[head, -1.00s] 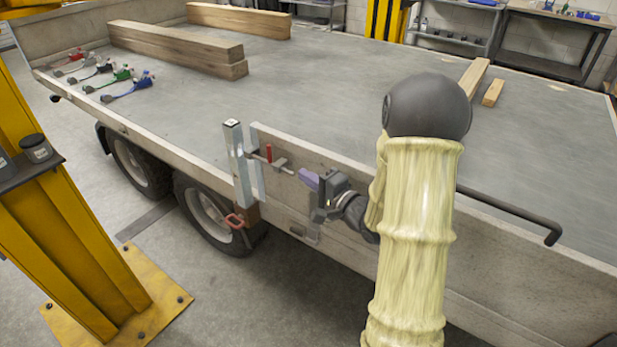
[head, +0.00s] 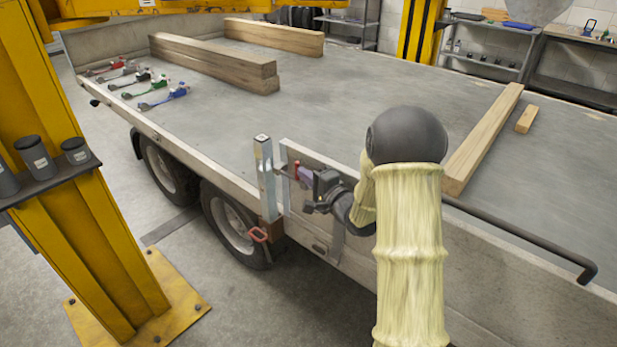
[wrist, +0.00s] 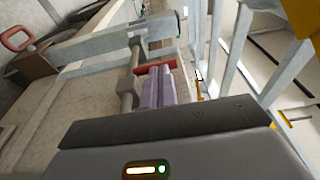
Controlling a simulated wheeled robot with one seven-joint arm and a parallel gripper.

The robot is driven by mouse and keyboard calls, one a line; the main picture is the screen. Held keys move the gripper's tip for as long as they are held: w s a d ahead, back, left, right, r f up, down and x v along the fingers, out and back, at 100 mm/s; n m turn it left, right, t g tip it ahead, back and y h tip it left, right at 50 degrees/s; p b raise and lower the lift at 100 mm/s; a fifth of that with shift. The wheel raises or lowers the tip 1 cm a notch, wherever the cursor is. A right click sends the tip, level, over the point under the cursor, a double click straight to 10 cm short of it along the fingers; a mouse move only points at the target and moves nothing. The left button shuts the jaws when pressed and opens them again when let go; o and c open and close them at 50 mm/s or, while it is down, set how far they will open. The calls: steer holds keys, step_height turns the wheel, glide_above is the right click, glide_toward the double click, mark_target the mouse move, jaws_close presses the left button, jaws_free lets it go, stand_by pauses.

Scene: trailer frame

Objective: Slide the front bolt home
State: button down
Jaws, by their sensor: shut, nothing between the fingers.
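The front bolt is a grey rod with a red handle (wrist: 155,68) on the trailer's side board, beside the upright metal post (head: 266,178). In the wrist view the rod (wrist: 127,92) runs past the left of my fingers, and a grey bracket holds it near the post. My gripper (wrist: 160,85) has purple fingers, closed together and empty, with their tips at or very close to the red handle. I cannot tell whether they touch. In the head view my gripper (head: 304,172) is just right of the post and hides most of the bolt.
A second red handle (head: 258,234) sits low at the post's foot. The trailer bed (head: 350,110) holds timber beams (head: 215,62) and several coloured straps (head: 162,95). A black bar (head: 520,240) runs along the side board at right. A yellow column (head: 90,240) stands at left.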

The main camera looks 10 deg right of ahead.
steer(key=x, duration=0.4)
steer(key=shift+s+a+r+p, duration=0.15)
steer(key=shift+a+p, duration=0.2)
steer(key=shift+p, duration=0.05)
steer(key=shift+r, duration=0.1)
steer(key=v, duration=1.4)
steer(key=shift+f, duration=0.2)
steer(key=shift+d, duration=0.1)
